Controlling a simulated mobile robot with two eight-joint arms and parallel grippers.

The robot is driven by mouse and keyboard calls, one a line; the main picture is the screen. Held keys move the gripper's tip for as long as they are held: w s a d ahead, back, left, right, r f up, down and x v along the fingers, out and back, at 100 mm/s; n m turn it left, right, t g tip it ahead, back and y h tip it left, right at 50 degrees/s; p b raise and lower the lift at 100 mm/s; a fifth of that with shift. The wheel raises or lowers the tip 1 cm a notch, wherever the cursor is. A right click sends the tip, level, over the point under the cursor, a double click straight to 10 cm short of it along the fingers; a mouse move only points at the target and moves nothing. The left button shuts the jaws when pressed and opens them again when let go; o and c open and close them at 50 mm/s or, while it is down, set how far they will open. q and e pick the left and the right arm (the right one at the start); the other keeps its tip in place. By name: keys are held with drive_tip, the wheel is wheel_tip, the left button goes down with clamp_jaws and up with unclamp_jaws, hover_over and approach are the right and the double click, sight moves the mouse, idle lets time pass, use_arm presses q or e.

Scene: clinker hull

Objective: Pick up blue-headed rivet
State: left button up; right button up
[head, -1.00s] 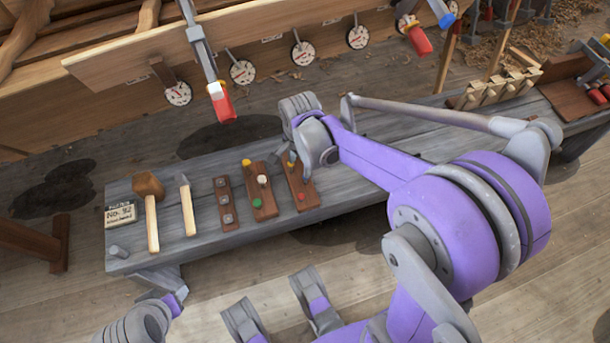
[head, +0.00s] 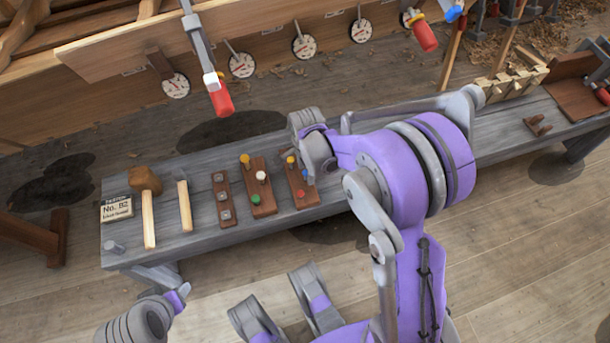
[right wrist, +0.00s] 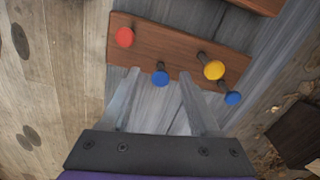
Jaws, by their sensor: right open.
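In the right wrist view, a brown wooden block carries a blue-headed rivet (right wrist: 160,78) near its edge, and a second blue-headed rivet (right wrist: 232,98) further right. My right gripper (right wrist: 159,73) is open and empty. Its fingertips lie on either side of the first blue head in the picture; I cannot tell the height gap or any contact. In the head view, the block (head: 310,198) lies on the bench below my right wrist, which hides part of it. My left gripper is not in view.
On the block, a red-headed rivet (right wrist: 124,37) and a yellow-headed one (right wrist: 214,70) stand near the blue ones. The grey bench (head: 340,206) also bears a second rivet block (head: 259,196), a mallet (head: 147,205) and a number card (head: 117,208). Clamps hang from the hull plank behind.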

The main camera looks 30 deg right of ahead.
sight(305, 172)
drive_tip(key=shift+f, duration=0.9)
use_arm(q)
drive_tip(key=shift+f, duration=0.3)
use_arm(e)
drive_tip(key=shift+r, duration=0.1)
clamp_jaws()
drive_tip(key=shift+r, duration=0.1)
wheel_tip(305, 172, up, 10)
drive_tip(key=p, duration=0.2)
drive_tip(key=shift+p, duration=0.4)
drive_tip(key=w+a+r+n, duration=0.7)
drive_tip(key=w+r+n, duration=0.15)
drive_tip(key=n, duration=1.05)
use_arm(q)
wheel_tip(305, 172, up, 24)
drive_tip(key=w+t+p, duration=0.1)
drive_tip(key=p, duration=1.7)
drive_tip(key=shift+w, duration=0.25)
use_arm(e)
wheel_tip(305, 172, up, 8)
drive_tip(key=s, duration=0.2)
drive_tip(key=shift+s+m, duration=0.25)
drive_tip(key=shift+m, duration=0.05)
